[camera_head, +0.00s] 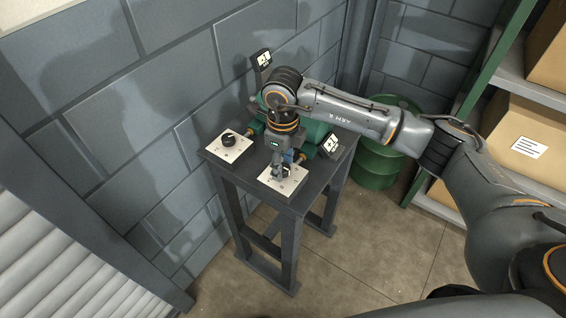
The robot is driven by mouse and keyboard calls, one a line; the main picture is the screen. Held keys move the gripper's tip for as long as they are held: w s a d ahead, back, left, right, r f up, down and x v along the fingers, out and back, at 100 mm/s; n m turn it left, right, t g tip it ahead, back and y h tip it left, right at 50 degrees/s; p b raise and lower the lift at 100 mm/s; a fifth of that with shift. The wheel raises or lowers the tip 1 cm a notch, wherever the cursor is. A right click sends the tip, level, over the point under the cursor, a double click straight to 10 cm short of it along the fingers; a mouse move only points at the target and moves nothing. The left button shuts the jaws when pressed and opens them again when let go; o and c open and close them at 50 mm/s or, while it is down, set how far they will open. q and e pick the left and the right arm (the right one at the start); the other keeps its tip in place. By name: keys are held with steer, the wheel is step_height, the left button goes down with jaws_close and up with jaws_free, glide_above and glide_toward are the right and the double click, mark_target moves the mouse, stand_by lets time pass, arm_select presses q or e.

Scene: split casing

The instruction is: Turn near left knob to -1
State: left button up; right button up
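A small dark table (212,155) carries a green casing (314,131) with white knob panels around it. The front panel (292,186) lies flat near the table's front corner. My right gripper (282,172) reaches down over this front panel, and its fingers hide the knob there. I cannot tell whether the fingers touch or hold that knob. The left panel (229,146) lies flat with a black knob (228,140) in plain view, clear of the gripper. My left gripper is not in view.
Tilted panels stand at the back (263,58) and at the right (330,144) of the casing. A block wall (150,130) rises behind and left. A green drum (378,165) and a shelf with boxes (525,142) stand at right. The floor in front is clear.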

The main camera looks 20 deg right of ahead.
stand_by(0.3)
step_height(320, 180, up, 12)
stand_by(0.4)
stand_by(0.4)
